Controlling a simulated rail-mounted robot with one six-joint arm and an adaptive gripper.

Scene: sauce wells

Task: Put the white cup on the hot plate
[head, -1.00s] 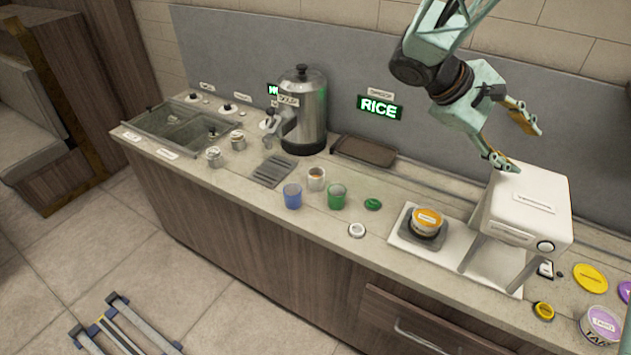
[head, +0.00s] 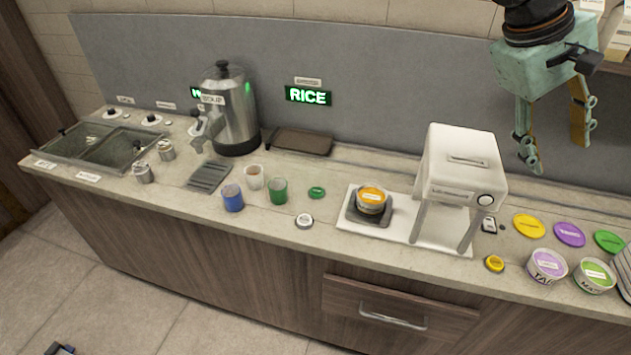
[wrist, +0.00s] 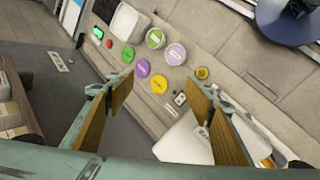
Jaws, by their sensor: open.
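The white cup (head: 254,177) stands upright on the counter, behind and between a blue cup (head: 233,198) and a green cup (head: 278,190). A dark flat plate (head: 303,142) lies at the back by the wall, under the RICE sign. I cannot tell which of these two is the hot plate. My gripper (head: 556,155) is open and empty, pointing down at the right, far from the white cup. Its fingers show in the wrist view (wrist: 163,88), which does not show the cup.
A white machine (head: 465,165) stands between my gripper and the cups. Coloured lids and tubs (head: 547,265) sit to its right. A steel urn (head: 231,115), a drain grate (head: 209,176) and wells (head: 95,145) are at the left. A small white-rimmed disc (head: 304,221) lies near the front.

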